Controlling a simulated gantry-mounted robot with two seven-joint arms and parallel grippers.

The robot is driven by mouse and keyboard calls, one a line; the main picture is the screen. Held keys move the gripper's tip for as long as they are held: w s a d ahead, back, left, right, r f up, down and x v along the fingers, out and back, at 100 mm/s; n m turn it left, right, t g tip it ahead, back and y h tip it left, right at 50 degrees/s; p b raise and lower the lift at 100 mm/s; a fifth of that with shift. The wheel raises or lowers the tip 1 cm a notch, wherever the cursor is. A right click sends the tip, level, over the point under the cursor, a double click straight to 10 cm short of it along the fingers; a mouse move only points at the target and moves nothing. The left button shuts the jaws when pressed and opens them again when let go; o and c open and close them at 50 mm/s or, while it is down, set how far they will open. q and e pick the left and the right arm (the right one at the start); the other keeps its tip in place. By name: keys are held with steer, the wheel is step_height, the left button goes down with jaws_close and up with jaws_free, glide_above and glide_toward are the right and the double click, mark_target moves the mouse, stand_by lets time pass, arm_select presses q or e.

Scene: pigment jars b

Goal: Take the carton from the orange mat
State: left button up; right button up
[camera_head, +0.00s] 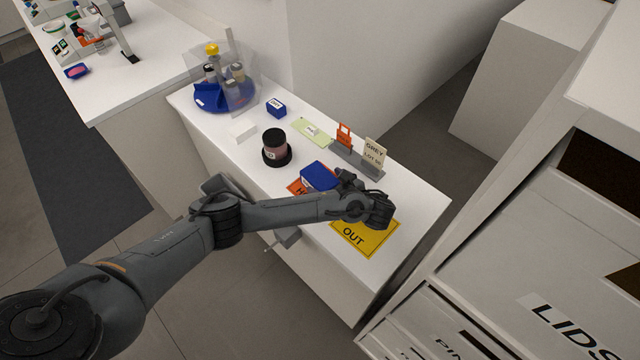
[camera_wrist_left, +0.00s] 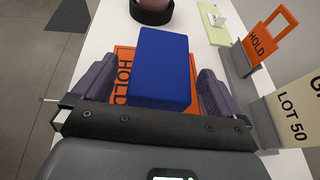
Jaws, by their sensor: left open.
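The carton is a blue box (camera_head: 318,175) lying on the orange HOLD mat (camera_head: 296,187), which is partly hidden by the box and my arm. In the left wrist view the blue carton (camera_wrist_left: 160,68) lies between the two fingers of my open left gripper (camera_wrist_left: 152,88), with a gap on each side. The orange mat (camera_wrist_left: 124,62) shows around it, with the word HOLD to its left. In the head view my left gripper (camera_head: 352,180) is beside and over the carton's near right end. My right gripper is not in view.
A yellow OUT mat (camera_head: 352,238) lies to the right. A rack with an orange HOLD tag (camera_head: 344,134) and a GREY LOT 50 card (camera_head: 374,153) stands behind. A dark jar (camera_head: 276,148), a small blue box (camera_head: 276,108) and a blue carousel (camera_head: 212,98) are farther left.

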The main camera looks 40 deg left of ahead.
mark_target(323, 179)
arm_select(q)
steer(key=b+x, duration=0.3)
steer(key=shift+w+a+f, duration=0.15)
steer(key=shift+a+f, duration=0.05)
steer(key=shift+a, duration=0.45)
steer(key=shift+w, duration=0.1)
steer(key=c, duration=1)
